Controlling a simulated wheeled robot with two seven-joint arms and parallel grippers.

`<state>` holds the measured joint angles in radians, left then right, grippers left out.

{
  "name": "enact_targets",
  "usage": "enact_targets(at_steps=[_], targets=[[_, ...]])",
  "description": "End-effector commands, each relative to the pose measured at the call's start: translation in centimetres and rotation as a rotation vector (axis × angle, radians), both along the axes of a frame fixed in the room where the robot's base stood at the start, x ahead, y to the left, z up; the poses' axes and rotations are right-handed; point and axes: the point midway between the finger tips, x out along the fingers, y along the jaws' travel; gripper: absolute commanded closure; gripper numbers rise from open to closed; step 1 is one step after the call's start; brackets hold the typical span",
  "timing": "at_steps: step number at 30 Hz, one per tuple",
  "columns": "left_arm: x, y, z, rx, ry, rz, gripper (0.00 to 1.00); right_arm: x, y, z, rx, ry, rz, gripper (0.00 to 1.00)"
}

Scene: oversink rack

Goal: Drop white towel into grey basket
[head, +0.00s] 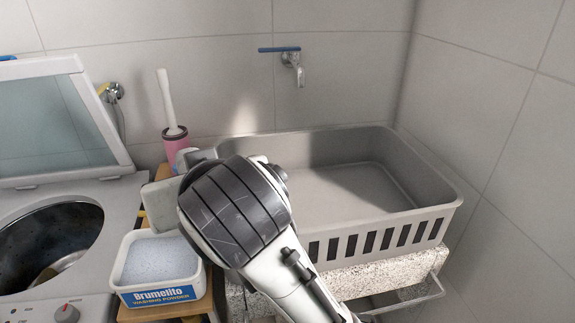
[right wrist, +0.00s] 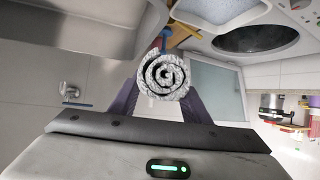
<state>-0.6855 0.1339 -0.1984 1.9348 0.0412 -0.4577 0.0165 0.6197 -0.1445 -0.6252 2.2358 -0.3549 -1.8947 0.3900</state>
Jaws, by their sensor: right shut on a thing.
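The grey basket (head: 438,218), a wide tub with a slotted front, sits on the speckled sink; its visible inside is empty. Its grey wall also shows at the upper left of the right wrist view (right wrist: 75,35). My right gripper (right wrist: 163,98) is shut on the rolled white towel (right wrist: 163,78), whose spiral end faces the camera between the fingers. In the head view my right arm covers the basket's left front part, and the gripper is left of the basket, mostly hidden behind my wrist. The towel cannot be made out there. My left gripper is not in view.
A washing powder box (head: 158,298) stands on a wooden stand left of my right arm. A pink brush holder (head: 175,142) stands behind it. An open-lidded washing machine (head: 110,215) is at the left. A wall tap (head: 293,68) is above the basket.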

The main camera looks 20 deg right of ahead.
Motion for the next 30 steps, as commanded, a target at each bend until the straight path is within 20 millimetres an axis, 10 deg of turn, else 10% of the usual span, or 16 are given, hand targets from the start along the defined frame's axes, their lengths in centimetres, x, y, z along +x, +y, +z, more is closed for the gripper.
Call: enact_targets(at_steps=[7, 15, 23, 30], targets=[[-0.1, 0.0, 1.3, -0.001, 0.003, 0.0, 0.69, 1.9, 8.7, 6.0, -0.013, -0.008, 0.273, 0.83], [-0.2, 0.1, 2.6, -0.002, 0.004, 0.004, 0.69, 3.8, 14.2, 3.7, -0.016, -0.002, 0.588, 0.83], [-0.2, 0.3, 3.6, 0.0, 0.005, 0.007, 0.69, 7.7, 11.4, -0.5, -0.01, -0.004, 0.727, 0.83], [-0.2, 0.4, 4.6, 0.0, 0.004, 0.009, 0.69, 12.1, 3.8, -2.6, -0.008, -0.009, 0.732, 0.83]])
